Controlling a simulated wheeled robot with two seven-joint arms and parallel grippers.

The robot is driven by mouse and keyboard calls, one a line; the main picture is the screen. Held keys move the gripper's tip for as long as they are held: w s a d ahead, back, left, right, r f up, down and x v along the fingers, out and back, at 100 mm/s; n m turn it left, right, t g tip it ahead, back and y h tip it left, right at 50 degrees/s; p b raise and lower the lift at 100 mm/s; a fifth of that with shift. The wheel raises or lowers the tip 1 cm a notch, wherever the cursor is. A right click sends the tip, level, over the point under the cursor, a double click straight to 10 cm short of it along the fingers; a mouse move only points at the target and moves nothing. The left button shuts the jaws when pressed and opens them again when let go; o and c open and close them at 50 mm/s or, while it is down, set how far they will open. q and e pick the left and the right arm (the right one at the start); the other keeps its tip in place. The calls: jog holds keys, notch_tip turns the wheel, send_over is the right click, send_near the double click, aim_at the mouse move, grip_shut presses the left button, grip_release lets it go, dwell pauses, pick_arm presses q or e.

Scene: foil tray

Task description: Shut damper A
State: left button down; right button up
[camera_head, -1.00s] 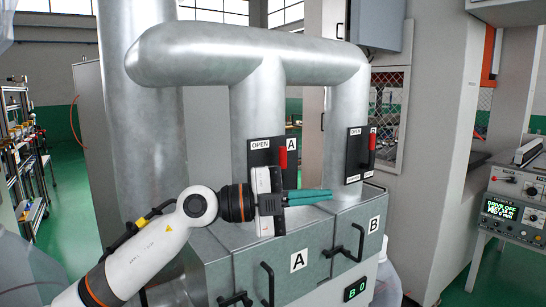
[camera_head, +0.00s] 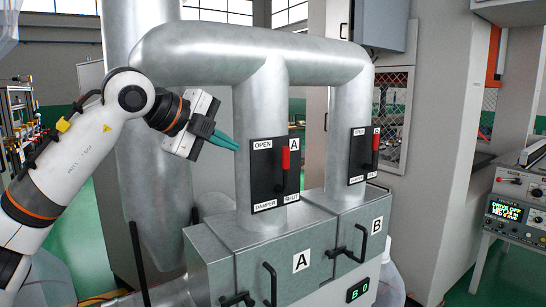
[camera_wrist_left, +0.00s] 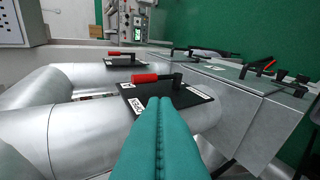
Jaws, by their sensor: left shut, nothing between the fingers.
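Damper A's black panel (camera_head: 266,188) is on the left vertical duct, with labels OPEN at its top and SHUT at its lower right. Its red-gripped lever (camera_head: 286,161) points up, with its pivot below. My left gripper (camera_head: 237,147) is shut and empty, its teal fingers just left of the panel and apart from the lever. In the left wrist view the shut fingers (camera_wrist_left: 160,104) point toward the nearer panel (camera_wrist_left: 196,97) and its red lever (camera_wrist_left: 150,78); they hide part of that panel. My right gripper is not in view.
Damper B's panel (camera_head: 356,172) with its own red lever is on the right duct. Below are metal boxes lettered A (camera_head: 302,262) and B (camera_head: 377,225) with black handles. A large horizontal duct (camera_head: 250,52) runs above. A console (camera_head: 515,210) stands at the right.

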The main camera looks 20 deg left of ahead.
pick_arm(q)
jog(key=p, duration=0.5)
send_near(283, 162)
jog(key=w+f, duration=0.1)
jog(key=w+d+f, duration=0.1)
jog(key=f, duration=0.1)
jog(key=shift+w+d+r+p, duration=0.1)
jog(key=shift+w+d+p, duration=0.15)
jog(key=shift+w+p, duration=0.2)
jog(key=shift+w+d+p, duration=0.2)
jog(key=shift+w+p, duration=0.1)
jog(key=shift+w, duration=0.25)
jog(key=shift+w+d, duration=0.25)
jog(key=shift+w, duration=0.25)
jog(key=shift+f, duration=0.25)
